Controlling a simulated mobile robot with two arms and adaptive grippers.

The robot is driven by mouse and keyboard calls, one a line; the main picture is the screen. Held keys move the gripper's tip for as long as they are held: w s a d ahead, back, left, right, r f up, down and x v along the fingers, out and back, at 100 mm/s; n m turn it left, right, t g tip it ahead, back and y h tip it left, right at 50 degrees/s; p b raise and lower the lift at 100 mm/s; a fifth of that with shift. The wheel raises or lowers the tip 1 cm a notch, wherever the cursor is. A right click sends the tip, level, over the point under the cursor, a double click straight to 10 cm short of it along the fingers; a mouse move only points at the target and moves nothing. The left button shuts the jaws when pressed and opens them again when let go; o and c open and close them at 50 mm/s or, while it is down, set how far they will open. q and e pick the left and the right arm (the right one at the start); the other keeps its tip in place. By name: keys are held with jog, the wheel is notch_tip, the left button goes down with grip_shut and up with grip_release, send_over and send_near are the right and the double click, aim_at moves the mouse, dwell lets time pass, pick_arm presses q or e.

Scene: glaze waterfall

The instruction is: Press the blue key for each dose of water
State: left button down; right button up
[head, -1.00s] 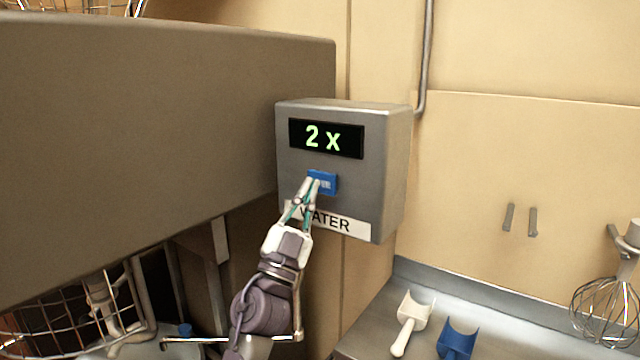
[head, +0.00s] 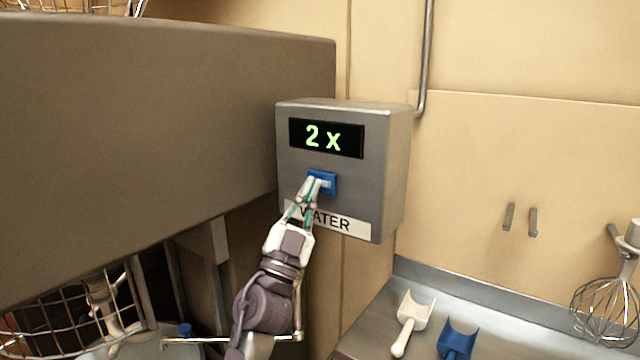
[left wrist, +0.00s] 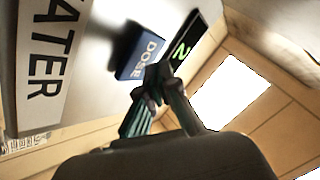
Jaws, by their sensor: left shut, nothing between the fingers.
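The grey water box (head: 390,170) hangs on the wall in the head view. Its dark display (head: 350,141) reads "2 x" in green. The blue key (head: 329,184) sits below the display, above a white "WATER" label (head: 350,226). My left gripper (head: 314,182) is shut and empty, its fingertips in front of the key and covering its left part. In the left wrist view the blue key (left wrist: 138,50), marked "DOSE", is beside the shut fingertips (left wrist: 156,78). I cannot tell whether they touch it. My right gripper is not in view.
A large grey housing (head: 160,140) fills the left, with a wire guard (head: 60,325) below it. A white scoop (head: 411,318), a blue scoop (head: 457,342) and a whisk (head: 606,310) are at the lower right. A pipe (head: 428,50) runs up the wall.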

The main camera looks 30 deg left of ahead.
pick_arm(q)
jog(key=shift+w, duration=0.25)
jog(key=shift+w, duration=0.45)
dwell(0.7)
jog(key=shift+s, duration=0.9)
jog(key=s+p, duration=0.1)
jog(key=s, duration=0.4)
jog(key=shift+a, duration=0.2)
jog(key=shift+y, duration=0.3)
dwell(3.5)
